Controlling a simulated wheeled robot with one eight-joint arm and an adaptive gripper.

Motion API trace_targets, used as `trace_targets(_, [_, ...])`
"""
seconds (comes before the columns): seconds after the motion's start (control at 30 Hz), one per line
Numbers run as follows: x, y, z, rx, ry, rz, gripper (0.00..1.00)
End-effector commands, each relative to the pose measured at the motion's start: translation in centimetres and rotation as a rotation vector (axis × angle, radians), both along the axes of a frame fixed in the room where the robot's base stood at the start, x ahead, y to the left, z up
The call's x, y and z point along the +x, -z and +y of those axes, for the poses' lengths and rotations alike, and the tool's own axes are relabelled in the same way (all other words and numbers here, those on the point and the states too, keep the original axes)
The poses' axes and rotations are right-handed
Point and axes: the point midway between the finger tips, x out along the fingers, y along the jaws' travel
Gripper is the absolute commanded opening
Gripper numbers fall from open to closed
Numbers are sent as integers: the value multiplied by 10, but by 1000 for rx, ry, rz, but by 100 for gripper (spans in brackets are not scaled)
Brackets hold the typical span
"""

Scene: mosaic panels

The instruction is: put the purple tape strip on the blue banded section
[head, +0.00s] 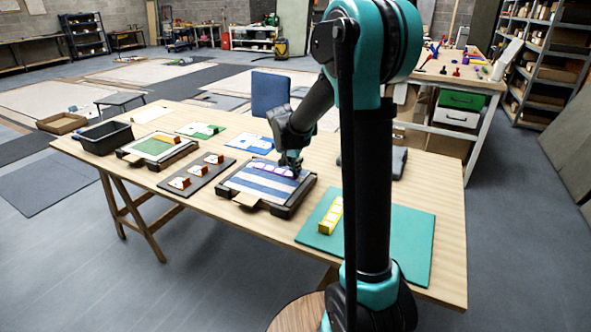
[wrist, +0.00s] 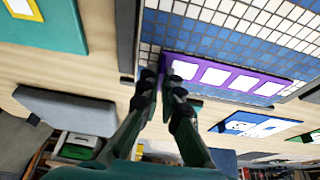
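The purple tape strip (wrist: 230,75), with several white squares, lies along the far edge of the blue-and-white banded panel (head: 258,187). In the head view the strip (head: 266,169) is partly hidden by my gripper. The wrist view shows the panel's small blue and white tiles (wrist: 215,32) beside the strip. My gripper (wrist: 160,73) is at one end of the strip, its fingertips close together and overlapping that end in the picture. In the head view my gripper (head: 291,168) is low over the panel's far right corner. Whether the fingers pinch the strip is unclear.
A teal mat (head: 400,240) with a yellow strip (head: 331,216) lies to the right. A grey board (head: 181,178) with several small pieces, a green panel (head: 155,147) and a black bin (head: 106,137) are left. A grey block (wrist: 70,110) sits near my gripper.

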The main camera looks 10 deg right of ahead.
Motion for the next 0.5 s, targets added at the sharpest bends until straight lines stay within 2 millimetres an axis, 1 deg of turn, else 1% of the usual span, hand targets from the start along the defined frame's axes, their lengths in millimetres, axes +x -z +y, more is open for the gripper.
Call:
trace_targets(0.2, [0,3,0,0,0,0,0])
trace_targets(0.23, [0,3,0,0,0,0,7])
trace_targets(0.3, [0,3,0,0,0,0,15])
trace_targets(0.4, [0,3,0,0,0,0,26])
trace_targets(0.5, [0,3,0,0,0,0,26])
